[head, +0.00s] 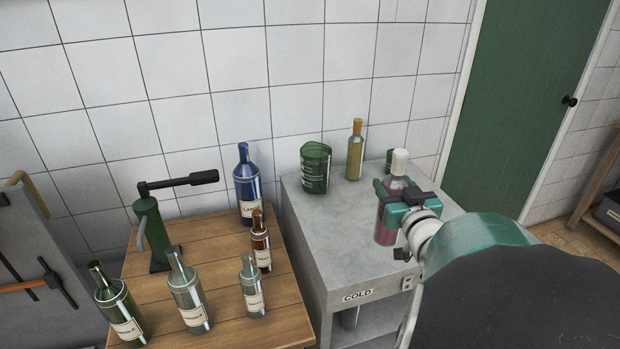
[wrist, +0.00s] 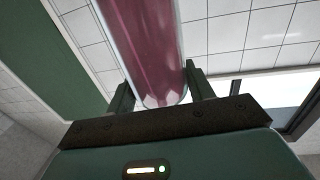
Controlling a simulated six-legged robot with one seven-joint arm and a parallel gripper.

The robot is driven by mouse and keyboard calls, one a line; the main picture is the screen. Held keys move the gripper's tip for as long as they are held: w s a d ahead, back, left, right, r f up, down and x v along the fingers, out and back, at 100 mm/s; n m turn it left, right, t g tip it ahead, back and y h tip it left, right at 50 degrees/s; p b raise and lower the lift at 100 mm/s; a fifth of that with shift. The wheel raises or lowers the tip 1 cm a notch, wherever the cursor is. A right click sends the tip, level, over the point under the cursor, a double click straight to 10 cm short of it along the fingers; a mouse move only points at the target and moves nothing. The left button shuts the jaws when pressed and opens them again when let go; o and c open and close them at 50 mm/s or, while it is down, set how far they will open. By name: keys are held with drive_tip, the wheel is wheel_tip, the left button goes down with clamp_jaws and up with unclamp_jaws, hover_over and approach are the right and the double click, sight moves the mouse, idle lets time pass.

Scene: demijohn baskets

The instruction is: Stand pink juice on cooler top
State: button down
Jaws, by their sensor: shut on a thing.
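The pink juice (head: 386,233) is a clear bottle with pink liquid and a white cap. In the head view my gripper (head: 398,192) is shut on it and holds it upright over the right part of the cooler top (head: 335,229). I cannot tell whether its base touches the top. In the wrist view the pink juice (wrist: 150,50) stands between the two fingers of my gripper (wrist: 158,90). The cooler is a grey block with a "COLD" label on its front.
On the cooler top stand a green glass vessel (head: 315,168), a yellow bottle (head: 355,150) and a small green item (head: 390,160) partly hidden behind the juice. A wooden table (head: 222,270) at left holds several bottles and a green corking tool (head: 153,235). The cooler's front middle is clear.

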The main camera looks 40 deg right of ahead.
drive_tip(key=w+d+f, duration=0.5)
drive_tip(key=w+f, duration=0.7)
drive_tip(key=shift+f, duration=0.3)
drive_tip(key=shift+d+f, duration=0.1)
drive_tip(key=shift+f, duration=0.05)
drive_tip(key=c, duration=0.6)
unclamp_jaws()
